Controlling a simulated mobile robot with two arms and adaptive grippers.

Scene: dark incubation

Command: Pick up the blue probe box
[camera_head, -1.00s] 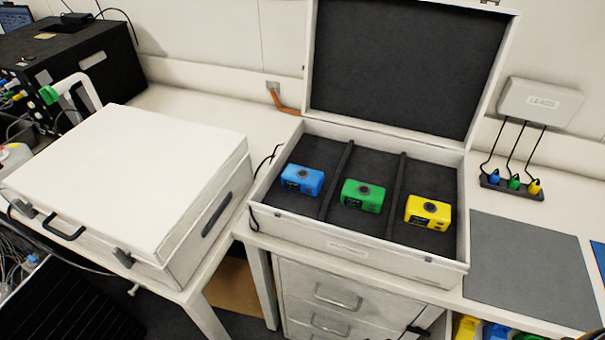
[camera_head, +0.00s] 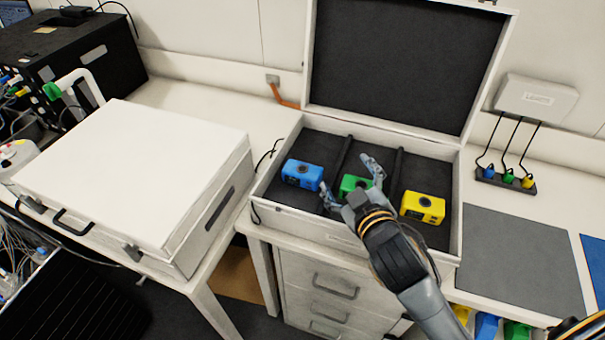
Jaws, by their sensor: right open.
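The blue probe box (camera_head: 302,174) lies in the left compartment of the open white case (camera_head: 292,220) with dark lining. A green box (camera_head: 350,184) is in the middle compartment, partly hidden by my right gripper. A yellow box (camera_head: 423,207) is in the right compartment. My right gripper (camera_head: 349,177) comes in from the lower right and is open and empty, over the green box. One finger is close to the right side of the blue box; I cannot tell whether they touch. My left gripper is not in view.
A closed white case (camera_head: 140,175) stands left of the open one. The open lid (camera_head: 405,65) rises behind the compartments. A grey mat (camera_head: 525,265) lies clear on the right, below a wall unit (camera_head: 537,102) with hanging plugs.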

